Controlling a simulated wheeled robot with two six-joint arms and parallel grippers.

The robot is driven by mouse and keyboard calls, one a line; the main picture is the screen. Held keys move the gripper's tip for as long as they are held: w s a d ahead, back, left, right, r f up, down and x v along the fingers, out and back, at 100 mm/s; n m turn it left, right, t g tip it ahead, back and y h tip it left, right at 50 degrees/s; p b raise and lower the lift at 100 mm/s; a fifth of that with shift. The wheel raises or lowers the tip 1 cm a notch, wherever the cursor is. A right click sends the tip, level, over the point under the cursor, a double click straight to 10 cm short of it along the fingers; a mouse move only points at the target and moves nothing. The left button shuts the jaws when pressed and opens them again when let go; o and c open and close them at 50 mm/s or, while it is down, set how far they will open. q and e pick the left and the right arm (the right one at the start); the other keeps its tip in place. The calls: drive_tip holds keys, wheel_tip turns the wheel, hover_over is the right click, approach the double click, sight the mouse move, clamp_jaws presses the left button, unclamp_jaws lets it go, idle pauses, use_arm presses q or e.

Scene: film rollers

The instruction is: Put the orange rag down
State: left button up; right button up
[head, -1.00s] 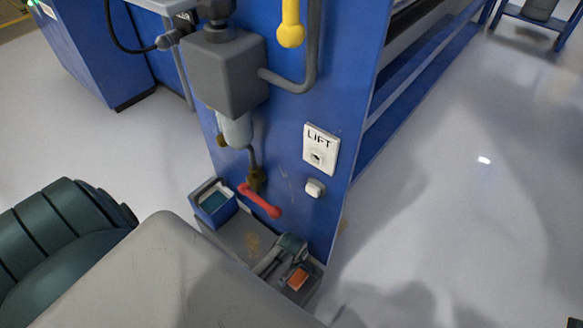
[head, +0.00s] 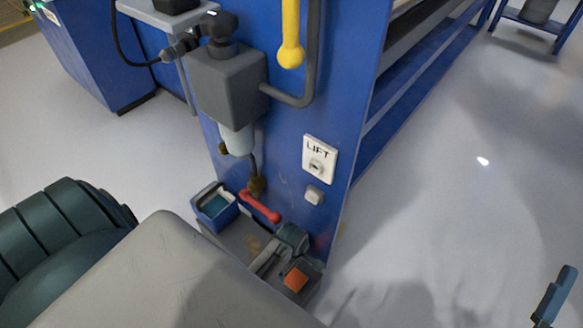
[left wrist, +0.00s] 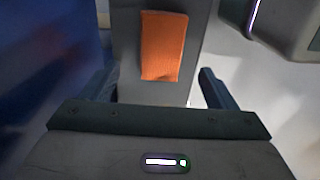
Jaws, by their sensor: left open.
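The orange rag (head: 296,279) lies flat on a grey surface low beside the blue machine's end panel. In the left wrist view the rag (left wrist: 164,45) lies ahead of my left gripper (left wrist: 157,88). The gripper's two dark fingers are spread wide with nothing held between them, and the rag looks apart from both. In the head view my grey arm hides much of the area around the left gripper. A dark teal finger at the lower right edge looks like part of my right gripper (head: 553,297); its jaw state cannot be made out.
A red handle (head: 260,207) and a small blue bin (head: 214,206) are near the rag. Open floor (head: 460,220) lies right.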

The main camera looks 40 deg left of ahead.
use_arm(q)
drive_tip(key=shift+r+p, duration=0.6)
drive_tip(key=shift+r, duration=1.5)
use_arm(e)
wheel_tip(320, 180, down, 7)
drive_tip(key=w+m+g+h, duration=0.1)
drive_tip(key=w+g, duration=0.1)
drive_tip(key=g, duration=0.2)
drive_tip(key=shift+f+g, duration=0.2)
drive_tip(key=shift+g, duration=0.2)
